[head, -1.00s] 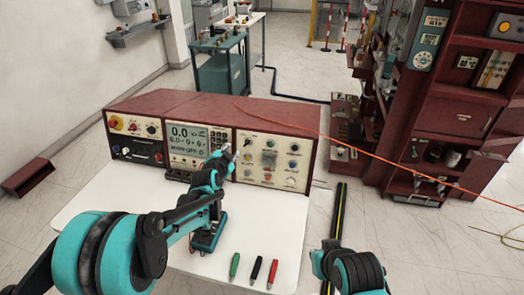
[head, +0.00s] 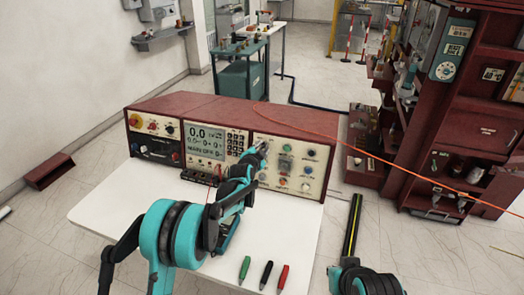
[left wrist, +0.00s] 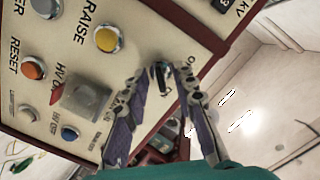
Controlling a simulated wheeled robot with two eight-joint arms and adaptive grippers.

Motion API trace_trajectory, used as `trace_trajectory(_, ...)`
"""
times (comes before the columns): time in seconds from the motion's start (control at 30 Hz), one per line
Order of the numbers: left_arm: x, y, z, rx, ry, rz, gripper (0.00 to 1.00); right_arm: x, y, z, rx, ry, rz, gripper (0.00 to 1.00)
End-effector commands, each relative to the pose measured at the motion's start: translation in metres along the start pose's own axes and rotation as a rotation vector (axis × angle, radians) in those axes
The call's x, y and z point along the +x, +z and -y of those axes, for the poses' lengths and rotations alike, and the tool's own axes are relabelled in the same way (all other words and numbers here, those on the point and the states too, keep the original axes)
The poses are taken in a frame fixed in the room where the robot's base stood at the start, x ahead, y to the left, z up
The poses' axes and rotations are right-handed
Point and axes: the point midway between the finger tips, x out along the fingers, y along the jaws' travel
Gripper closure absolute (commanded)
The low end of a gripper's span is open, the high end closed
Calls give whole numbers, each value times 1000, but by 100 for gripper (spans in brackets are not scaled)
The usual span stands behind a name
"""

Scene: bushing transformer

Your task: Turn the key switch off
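The key switch (left wrist: 161,76) is a dark round lock with a key, on the cream panel by a lettered label in the left wrist view. My left gripper (left wrist: 163,72) has its two purple-grey fingers spread on either side of it. A gap shows beside the key, and I cannot tell whether a finger touches it. In the head view, my left gripper (head: 263,148) is at the upper left of the console's right-hand panel (head: 272,181) and hides the switch there. My right gripper is out of view; only part of that arm shows at the bottom.
The red console (head: 220,115) stands on a white table (head: 150,215). Beside the switch are a yellow button (left wrist: 106,39) and a clear-covered button (left wrist: 84,100). Green (head: 245,268), black (head: 266,275) and red (head: 283,278) probes lie at the table's front.

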Motion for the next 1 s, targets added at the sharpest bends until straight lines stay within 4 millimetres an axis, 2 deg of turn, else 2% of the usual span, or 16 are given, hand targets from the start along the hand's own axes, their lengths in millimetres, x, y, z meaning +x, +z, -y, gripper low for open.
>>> trace_trajectory(0.13, 0, 0, 0, 0, 0, 0, 76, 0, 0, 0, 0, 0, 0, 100)
trace_trajectory(0.2, 0, 0, 0, 0, 0, 0, 94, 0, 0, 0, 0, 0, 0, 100)
trace_trajectory(0.23, 0, 0, 0, 0, 0, 0, 100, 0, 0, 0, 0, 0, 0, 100)
trace_trajectory(0.67, -1, 0, 0, -29, 3, 1, 100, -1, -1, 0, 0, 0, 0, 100)
trace_trajectory(1.0, -1, 0, 1, -234, 15, 1, 100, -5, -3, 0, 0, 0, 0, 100)
